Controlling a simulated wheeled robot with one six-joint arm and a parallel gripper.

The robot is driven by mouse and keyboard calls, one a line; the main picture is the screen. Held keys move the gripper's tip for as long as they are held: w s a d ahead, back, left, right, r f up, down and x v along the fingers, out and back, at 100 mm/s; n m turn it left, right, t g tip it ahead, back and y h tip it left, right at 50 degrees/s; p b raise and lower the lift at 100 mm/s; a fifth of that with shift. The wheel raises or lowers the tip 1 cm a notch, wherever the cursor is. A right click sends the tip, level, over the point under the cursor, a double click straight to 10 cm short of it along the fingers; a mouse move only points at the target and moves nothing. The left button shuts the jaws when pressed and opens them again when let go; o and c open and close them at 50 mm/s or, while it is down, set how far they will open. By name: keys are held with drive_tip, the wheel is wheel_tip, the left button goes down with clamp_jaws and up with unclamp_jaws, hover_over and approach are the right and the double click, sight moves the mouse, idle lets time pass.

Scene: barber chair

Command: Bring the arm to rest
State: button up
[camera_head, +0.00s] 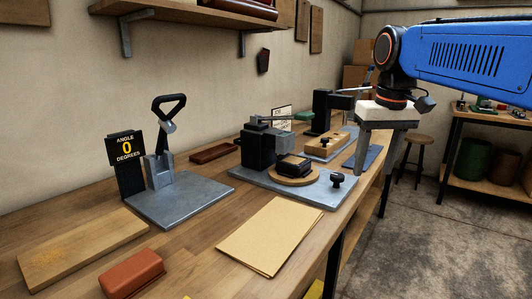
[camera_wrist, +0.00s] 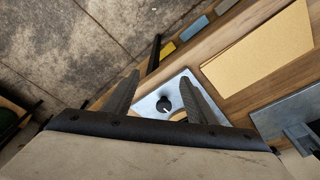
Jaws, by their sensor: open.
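My gripper (camera_head: 372,176) hangs below the blue arm at the right of the head view, fingers pointing down, beside the right end of the workbench (camera_head: 222,248). In the wrist view, the two grey fingers (camera_wrist: 162,78) are spread apart with nothing held between them. A grey metal plate (camera_wrist: 148,106) with a black knob (camera_wrist: 164,104) shows beyond and between the fingers. I cannot tell the exact height of the fingertips over the bench.
The bench carries an angle fixture (camera_head: 160,170), a black clamp fixture (camera_head: 258,148), tan sheets (camera_head: 270,235), a wooden board (camera_head: 80,250) and a reddish-brown block (camera_head: 132,272). A stool (camera_head: 417,140) and shelf unit (camera_head: 455,130) stand behind right. Concrete floor (camera_head: 430,240) is open at right.

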drive_tip(key=s+d+f+t, duration=0.1)
drive_tip(key=s+f, duration=0.9)
drive_tip(key=f, duration=0.2)
drive_tip(key=s+d+f+m+t, duration=0.1)
drive_tip(key=s+d+f, duration=0.1)
drive_tip(key=s+f, duration=0.7)
wheel_tip(320, 180, down, 3)
drive_tip(key=shift+s+f+t, duration=0.15)
drive_tip(key=shift+s+t, duration=0.25)
drive_tip(key=shift+d, duration=0.1)
